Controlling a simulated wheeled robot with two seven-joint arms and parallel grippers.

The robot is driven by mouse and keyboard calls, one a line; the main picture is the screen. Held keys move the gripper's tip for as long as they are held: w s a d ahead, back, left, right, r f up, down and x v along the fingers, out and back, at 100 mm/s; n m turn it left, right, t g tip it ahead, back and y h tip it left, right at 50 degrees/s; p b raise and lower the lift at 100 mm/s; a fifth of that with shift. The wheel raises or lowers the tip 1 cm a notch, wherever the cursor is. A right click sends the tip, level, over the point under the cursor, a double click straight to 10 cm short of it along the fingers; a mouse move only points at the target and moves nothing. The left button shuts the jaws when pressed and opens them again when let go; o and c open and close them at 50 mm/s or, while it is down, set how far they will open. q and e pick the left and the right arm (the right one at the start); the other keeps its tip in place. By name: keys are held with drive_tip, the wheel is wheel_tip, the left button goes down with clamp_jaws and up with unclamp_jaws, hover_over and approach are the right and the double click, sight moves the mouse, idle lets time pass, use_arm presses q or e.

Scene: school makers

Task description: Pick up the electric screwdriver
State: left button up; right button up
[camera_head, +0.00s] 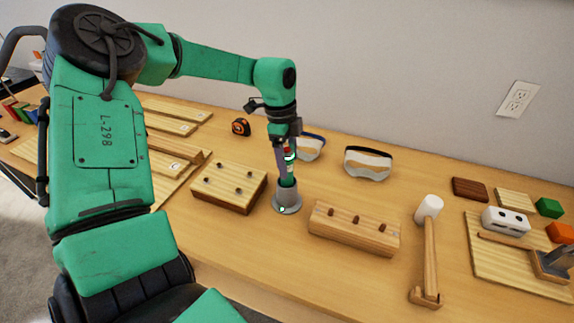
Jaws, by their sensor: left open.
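The electric screwdriver (288,182) stands upright in a grey round holder (287,204) near the middle of the table. Its visible part is green, with small red and white patches higher up. My left gripper (286,163) points down from above, with its fingers at the screwdriver's upper part. It is open, and one finger hides part of the screwdriver. I cannot tell whether the fingers touch it. My right gripper is out of view.
A wooden block with pegs (229,187) stands left of the holder, and a second peg block (354,229) stands right. A mallet (430,250) lies farther right. Safety goggles (368,163) and a tape measure (241,127) are behind. Bare tabletop lies in front.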

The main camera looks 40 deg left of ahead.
use_arm(q)
drive_tip(key=shift+f, duration=0.35)
drive_tip(key=shift+w, duration=0.1)
clamp_jaws()
drive_tip(key=shift+r, duration=0.15)
